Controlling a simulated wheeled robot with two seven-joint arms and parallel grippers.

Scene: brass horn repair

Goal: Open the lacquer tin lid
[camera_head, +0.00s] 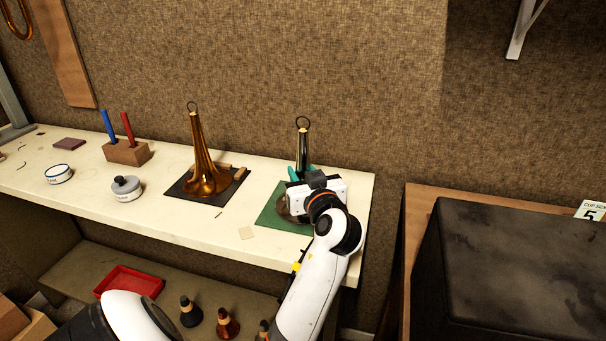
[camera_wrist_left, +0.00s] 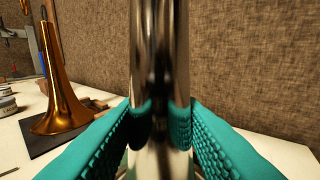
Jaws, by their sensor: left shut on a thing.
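Two small white tins stand on the bench at the left in the head view. The other tin (camera_head: 58,174) is a low round one with a dark blue rim. My left gripper (camera_head: 301,174), with teal finger pads, is far to the right of both. It is shut on the upright silver horn (camera_head: 302,148), whose tube (camera_wrist_left: 160,50) fills the middle of the left wrist view. My right gripper is out of view.
A brass horn (camera_head: 204,170) on a dark mat (camera_head: 178,190) stands between the tins and my left gripper. A green mat (camera_head: 268,217) lies under the silver horn. A wooden block (camera_head: 127,153) holds a blue and a red stick. A red tray (camera_head: 128,282) sits on the lower shelf.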

